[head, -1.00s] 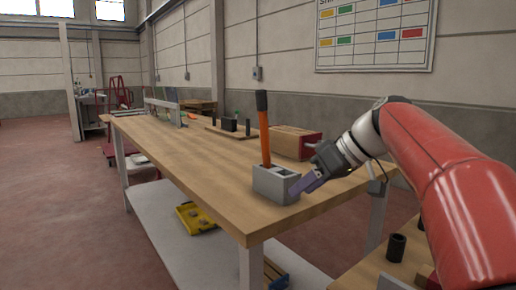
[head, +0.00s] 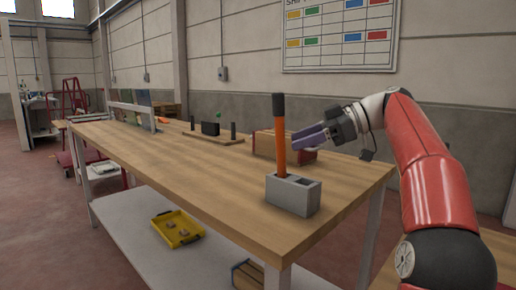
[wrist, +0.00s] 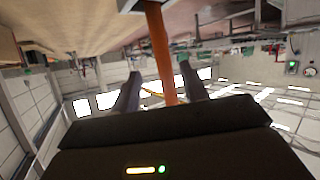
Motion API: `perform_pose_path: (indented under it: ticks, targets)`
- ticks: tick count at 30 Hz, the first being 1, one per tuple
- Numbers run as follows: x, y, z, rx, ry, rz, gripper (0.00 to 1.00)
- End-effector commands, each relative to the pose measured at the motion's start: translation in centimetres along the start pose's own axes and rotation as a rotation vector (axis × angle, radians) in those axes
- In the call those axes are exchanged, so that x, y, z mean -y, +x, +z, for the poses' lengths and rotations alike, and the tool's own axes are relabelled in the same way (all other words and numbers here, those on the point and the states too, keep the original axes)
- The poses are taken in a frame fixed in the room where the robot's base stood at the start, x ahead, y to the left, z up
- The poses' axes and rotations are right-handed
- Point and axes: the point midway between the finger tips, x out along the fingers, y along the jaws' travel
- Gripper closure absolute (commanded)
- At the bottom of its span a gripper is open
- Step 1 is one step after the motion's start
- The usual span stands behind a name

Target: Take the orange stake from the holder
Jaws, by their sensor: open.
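The orange stake (head: 280,145) has a black upper end and stands upright in a left-hand opening of the grey block holder (head: 292,198), near the table's front corner. My gripper (head: 297,141) is level with the upper part of the shaft, just to its right, fingers pointing left towards it. In the wrist view, which is upside down, the stake (wrist: 160,50) runs between the two open fingers (wrist: 158,80). Its black end is hidden there behind my gripper body. Whether the shaft is fully between the fingertips or just beyond them I cannot tell.
A reddish-brown box (head: 270,146) sits behind the stake on the wooden table (head: 190,170). A wooden board with dark pegs (head: 211,137) lies farther back. A yellow tray (head: 178,230) rests on the lower shelf. The table left of the holder is clear.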

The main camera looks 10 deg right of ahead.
Motion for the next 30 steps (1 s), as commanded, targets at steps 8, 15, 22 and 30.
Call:
perform_pose_path:
  ticks: [8,15,22,30]
  targets:
    - [0.2,3.1,0.1,0.0,-0.001,-0.002,0.55]
    - [0.6,6.6,0.3,-0.001,0.0,-0.003,0.55]
    - [0.5,7.6,0.3,0.0,0.0,0.0,0.55]
    - [0.5,7.6,0.3,0.0,0.0,0.0,0.74]
